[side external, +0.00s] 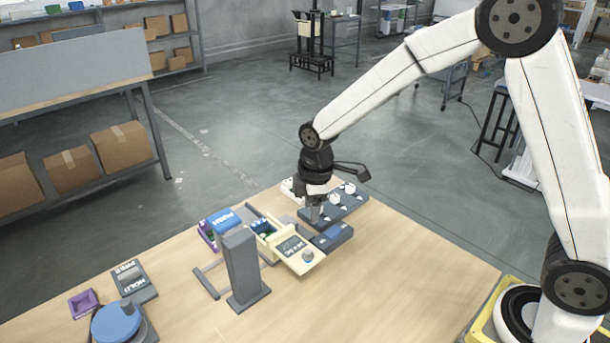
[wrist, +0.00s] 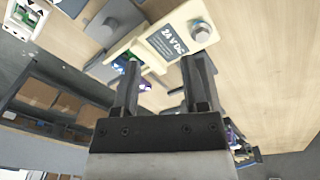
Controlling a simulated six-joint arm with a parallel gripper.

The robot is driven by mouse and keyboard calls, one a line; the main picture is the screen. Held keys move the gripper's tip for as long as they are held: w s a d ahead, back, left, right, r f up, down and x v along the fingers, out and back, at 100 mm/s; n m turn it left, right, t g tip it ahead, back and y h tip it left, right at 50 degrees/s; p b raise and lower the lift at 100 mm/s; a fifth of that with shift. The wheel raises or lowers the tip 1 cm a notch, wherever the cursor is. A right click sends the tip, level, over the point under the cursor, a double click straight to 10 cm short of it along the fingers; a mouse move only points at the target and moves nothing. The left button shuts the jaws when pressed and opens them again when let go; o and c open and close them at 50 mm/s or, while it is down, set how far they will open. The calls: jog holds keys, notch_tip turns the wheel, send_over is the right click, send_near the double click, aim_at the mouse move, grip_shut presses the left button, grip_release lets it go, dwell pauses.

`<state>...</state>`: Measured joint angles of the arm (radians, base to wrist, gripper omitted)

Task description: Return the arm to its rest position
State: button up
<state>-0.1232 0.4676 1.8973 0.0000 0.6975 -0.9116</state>
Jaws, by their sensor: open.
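My gripper (wrist: 160,85) is open in the wrist view, its two dark fingers apart with nothing held between them. In the side external view my gripper (side external: 316,212) points down among the devices at the table's back edge, close to a dark panel with white knobs (side external: 348,205). Beyond the fingers in the wrist view is a cream unit labelled 24 V DC (wrist: 172,38) with a round metal knob (wrist: 200,30). The same cream unit (side external: 312,258) shows in the side external view, in front of my gripper. Whether the fingers touch anything cannot be told.
A grey upright column (side external: 242,268) stands on the table left of my gripper. A blue-topped box (side external: 224,220), a dark press-hold plate (side external: 134,281), a purple tray (side external: 84,302) and a blue round device (side external: 118,322) lie further left. The table's right part (side external: 410,260) is clear.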

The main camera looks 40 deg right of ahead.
jog(key=s+d+m, duration=0.2)
jog(key=s+m, duration=0.4)
jog(key=s, duration=0.2)
jog(key=s+d+m+t, duration=0.1)
jog(key=s+d+m, duration=0.2)
jog(key=s+m, duration=0.2)
jog(key=s, duration=0.3)
jog(key=shift+d+r+m+t, duration=0.2)
jog(key=shift+m+t, duration=0.1)
jog(key=shift+m, duration=0.1)
